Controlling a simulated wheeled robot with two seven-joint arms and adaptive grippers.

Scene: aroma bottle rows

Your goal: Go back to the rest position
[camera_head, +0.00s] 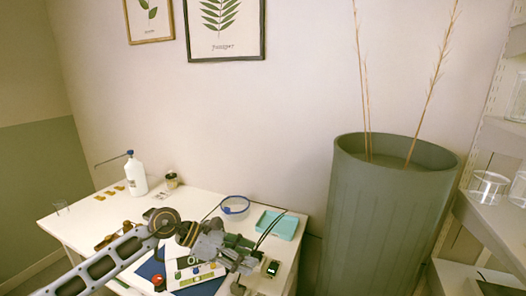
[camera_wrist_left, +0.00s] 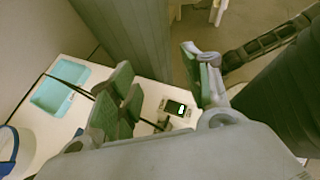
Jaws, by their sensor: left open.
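My left gripper (camera_head: 246,252) reaches in from the left, over the front right part of the white table (camera_head: 205,197). It is open and empty. In the left wrist view its green-padded fingers (camera_wrist_left: 158,70) stand apart. A small device with a lit screen (camera_wrist_left: 177,107) lies below, between them in the picture; it also shows in the head view (camera_head: 272,268). My right gripper is not in view.
A teal tray (camera_head: 278,224), a blue-rimmed bowl (camera_head: 235,206), a white bottle with a blue cap (camera_head: 135,174) and a small dark-topped jar (camera_head: 171,181) stand on the table. A tall green planter (camera_head: 385,220) stands right of it, beside shelves with glassware (camera_head: 488,187).

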